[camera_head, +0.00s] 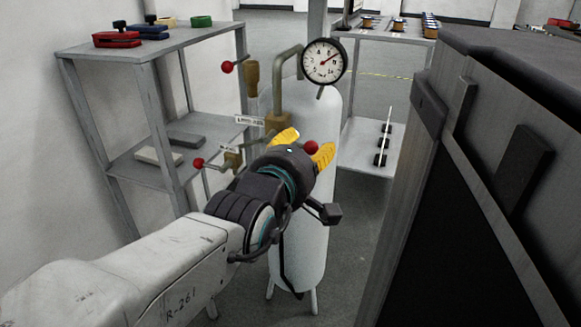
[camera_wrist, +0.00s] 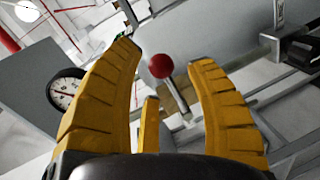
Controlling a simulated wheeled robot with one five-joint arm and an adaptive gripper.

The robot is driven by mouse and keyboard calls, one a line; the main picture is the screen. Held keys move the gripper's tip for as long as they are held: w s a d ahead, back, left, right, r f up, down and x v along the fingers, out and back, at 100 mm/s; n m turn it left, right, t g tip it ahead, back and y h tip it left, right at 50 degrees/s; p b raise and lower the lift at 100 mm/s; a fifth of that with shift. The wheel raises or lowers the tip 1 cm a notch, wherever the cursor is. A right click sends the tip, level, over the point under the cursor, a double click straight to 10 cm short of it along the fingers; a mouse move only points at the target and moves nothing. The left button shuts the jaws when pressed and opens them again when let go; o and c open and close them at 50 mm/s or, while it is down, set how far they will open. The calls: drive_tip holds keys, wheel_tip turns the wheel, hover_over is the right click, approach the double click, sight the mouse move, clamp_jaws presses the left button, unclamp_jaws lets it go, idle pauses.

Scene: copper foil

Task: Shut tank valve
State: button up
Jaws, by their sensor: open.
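A white upright tank (camera_head: 311,235) stands in the middle of the head view. A lever with a red ball knob (camera_head: 311,148) shows in front of the tank, between the yellow fingers of my gripper (camera_head: 304,146). In the wrist view the red knob (camera_wrist: 160,66) on its metal lever (camera_wrist: 179,98) sits between the open fingers of my gripper (camera_wrist: 165,57), apart from both. A brass fitting (camera_head: 278,121) and bent pipe (camera_head: 285,75) are at the tank's upper left. The valve body is mostly hidden by my gripper.
A round gauge (camera_head: 324,61) tops the tank. Two more red-knobbed levers, upper (camera_head: 228,67) and lower (camera_head: 198,163), are left of it. A grey shelf (camera_head: 150,45) stands left, another shelf (camera_head: 362,160) behind. A dark cabinet (camera_head: 480,130) crowds the right side.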

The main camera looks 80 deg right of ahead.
drive_tip(key=v, duration=0.9)
idle(0.8)
